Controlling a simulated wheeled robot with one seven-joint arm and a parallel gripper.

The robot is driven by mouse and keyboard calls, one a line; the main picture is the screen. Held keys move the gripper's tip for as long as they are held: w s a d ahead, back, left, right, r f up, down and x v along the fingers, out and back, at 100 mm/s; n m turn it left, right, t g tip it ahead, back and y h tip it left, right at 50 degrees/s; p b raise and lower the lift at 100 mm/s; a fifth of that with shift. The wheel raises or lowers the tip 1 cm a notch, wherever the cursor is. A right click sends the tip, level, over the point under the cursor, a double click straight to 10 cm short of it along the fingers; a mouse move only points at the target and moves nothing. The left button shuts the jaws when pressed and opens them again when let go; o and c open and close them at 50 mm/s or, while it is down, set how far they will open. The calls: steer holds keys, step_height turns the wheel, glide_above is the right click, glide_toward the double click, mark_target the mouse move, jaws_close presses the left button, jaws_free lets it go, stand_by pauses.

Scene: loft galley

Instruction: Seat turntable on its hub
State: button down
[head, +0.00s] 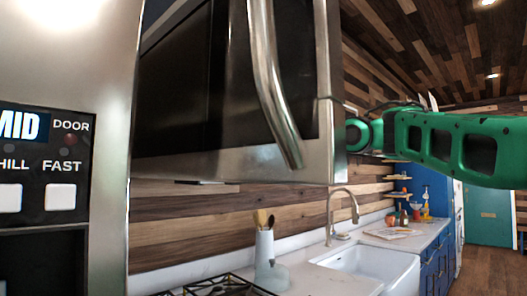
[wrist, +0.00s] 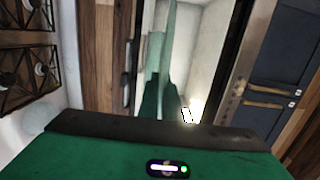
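In the wrist view, a pale, lit cavity (wrist: 205,50) lies ahead of my gripper, apparently the inside of the microwave (head: 240,160). A thin translucent greenish sheet (wrist: 168,40) stands nearly edge-on in it, probably the glass turntable. Dark green shapes sit at its near end; I cannot tell whether they are glass or gripper parts. The hub is not visible. My gripper's green body fills the bottom of the wrist view, but its fingertips are not clear. In the head view, the microwave hides the end of my green arm.
A curved steel handle (head: 273,85) juts out from the microwave front. A fridge panel (head: 45,165) fills the left. Below are a stove grate (head: 215,286), utensil holder (head: 266,262), tap (head: 345,193) and sink (head: 370,265). Blue cabinet doors (wrist: 275,80) border the cavity's right in the wrist view.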

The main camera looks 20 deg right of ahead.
steer(key=shift+w+d+x, duration=0.25)
steer(key=shift+d+x, duration=0.15)
steer(key=shift+x, duration=4.85)
steer(key=shift+w+d+x, duration=0.25)
steer(key=shift+d+x, duration=0.1)
steer(key=shift+x, duration=4.85)
steer(key=shift+w+d+x, duration=0.2)
steer(key=shift+d+x, duration=0.2)
steer(key=shift+x, duration=4.85)
steer(key=shift+w+r, duration=0.15)
steer(key=shift+w, duration=0.1)
steer(key=shift+f, duration=1)
steer(key=shift+s+f, duration=0.2)
steer(key=shift+f, duration=0.15)
